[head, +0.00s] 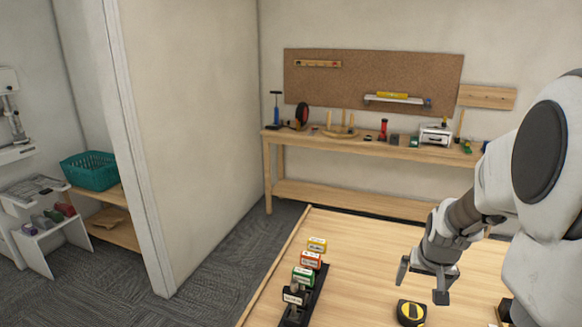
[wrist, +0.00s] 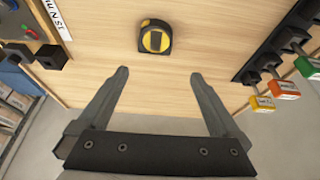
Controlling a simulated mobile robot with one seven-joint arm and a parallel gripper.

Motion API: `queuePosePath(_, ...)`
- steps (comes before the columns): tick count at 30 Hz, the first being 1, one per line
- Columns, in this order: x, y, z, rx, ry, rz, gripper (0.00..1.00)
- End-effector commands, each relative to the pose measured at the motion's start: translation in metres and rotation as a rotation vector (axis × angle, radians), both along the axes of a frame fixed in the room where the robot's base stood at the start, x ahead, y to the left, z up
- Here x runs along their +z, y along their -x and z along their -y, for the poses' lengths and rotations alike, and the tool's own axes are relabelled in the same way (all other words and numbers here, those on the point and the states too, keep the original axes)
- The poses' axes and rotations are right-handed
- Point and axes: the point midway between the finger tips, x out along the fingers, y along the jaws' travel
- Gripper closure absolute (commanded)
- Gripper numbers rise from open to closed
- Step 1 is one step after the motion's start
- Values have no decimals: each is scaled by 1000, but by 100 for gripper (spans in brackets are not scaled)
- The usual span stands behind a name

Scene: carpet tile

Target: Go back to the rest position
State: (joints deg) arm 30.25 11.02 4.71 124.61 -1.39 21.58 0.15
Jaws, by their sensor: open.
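My gripper (head: 422,282) is open and empty above the wooden table in the head view. In the wrist view my gripper (wrist: 158,75) has its two fingers spread wide with nothing between them. A black and yellow tape measure (head: 411,312) lies on the table just below the gripper in the head view, at the bottom edge. It also shows in the wrist view as the tape measure (wrist: 155,37), beyond the fingertips and apart from them. My arm reaches in from the right of the head view.
The wooden table (head: 365,240) has a black rack with several labelled blocks, one a yellow block (head: 317,245), along its left side. A dark panel (wrist: 22,45) shows at the left of the wrist view. A workbench (head: 365,147) with tools stands at the back wall. The table's middle is clear.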

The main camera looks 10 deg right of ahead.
Motion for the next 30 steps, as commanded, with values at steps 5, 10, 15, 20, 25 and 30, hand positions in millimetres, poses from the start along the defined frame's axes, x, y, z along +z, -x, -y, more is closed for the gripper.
queuePosePath(5, 44, 8, -50, 87, 22, 28, 0)
queuePosePath(10, 86, 32, -103, 177, 34, 59, 0)
queuePosePath(15, 117, 68, -147, 263, 35, 85, 0)
queuePosePath(20, 135, 112, -171, 329, 30, 94, 0)
queuePosePath(25, 141, 154, -187, 391, 25, 95, 0)
queuePosePath(30, 142, 176, -195, 425, 21, 93, 0)
